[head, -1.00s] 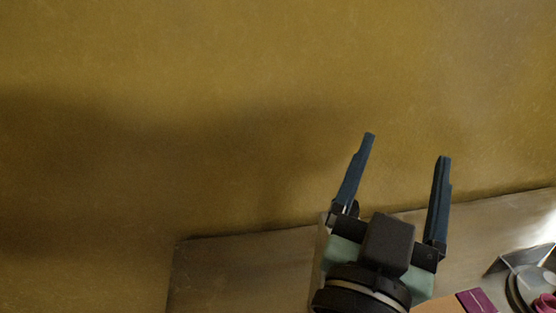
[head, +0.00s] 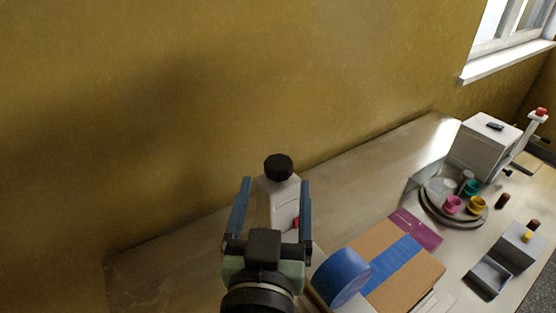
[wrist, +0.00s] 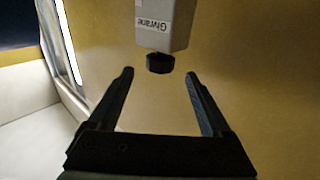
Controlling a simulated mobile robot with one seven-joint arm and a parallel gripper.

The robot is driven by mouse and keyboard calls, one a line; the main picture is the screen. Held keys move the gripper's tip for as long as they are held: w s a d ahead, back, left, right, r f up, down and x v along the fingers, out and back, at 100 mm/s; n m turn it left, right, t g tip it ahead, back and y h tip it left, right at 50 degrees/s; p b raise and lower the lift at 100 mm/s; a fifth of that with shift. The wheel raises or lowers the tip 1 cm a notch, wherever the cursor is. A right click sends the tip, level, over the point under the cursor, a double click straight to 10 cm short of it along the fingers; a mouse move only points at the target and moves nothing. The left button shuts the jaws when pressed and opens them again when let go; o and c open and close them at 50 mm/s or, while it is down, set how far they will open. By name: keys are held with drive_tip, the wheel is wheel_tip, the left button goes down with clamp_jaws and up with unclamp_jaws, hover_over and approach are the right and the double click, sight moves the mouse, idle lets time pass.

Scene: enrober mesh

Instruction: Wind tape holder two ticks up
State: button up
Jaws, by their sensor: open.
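A blue tape roll (head: 342,277) stands on the table just right of my gripper in the head view; any holder under it is mostly hidden. A blue tape strip (head: 393,270) crosses the cardboard box (head: 425,275) beside it. My gripper (head: 274,181) is open and empty, its fingers pointing away from me. A white bottle-like body (head: 279,205) with a black cap or knob (head: 278,166) shows between and beyond the fingers. In the wrist view the black cap (wrist: 160,63) lies just past the open fingertips (wrist: 159,76), with upside-down lettering on the white body (wrist: 165,22).
A purple card (head: 416,231) lies behind the box. A round tray (head: 436,212) with several coloured cups, a white machine (head: 484,146) and a small grey unit (head: 520,244) stand to the right. The yellow wall (head: 200,100) rises behind; the table's left end is clear.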

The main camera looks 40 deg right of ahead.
sight(280, 155)
drive_tip(key=p+x, duration=0.2)
drive_tip(key=x, duration=0.7)
drive_tip(key=shift+w+d+r, duration=0.1)
drive_tip(key=shift+w+r, duration=0.05)
clamp_jaws()
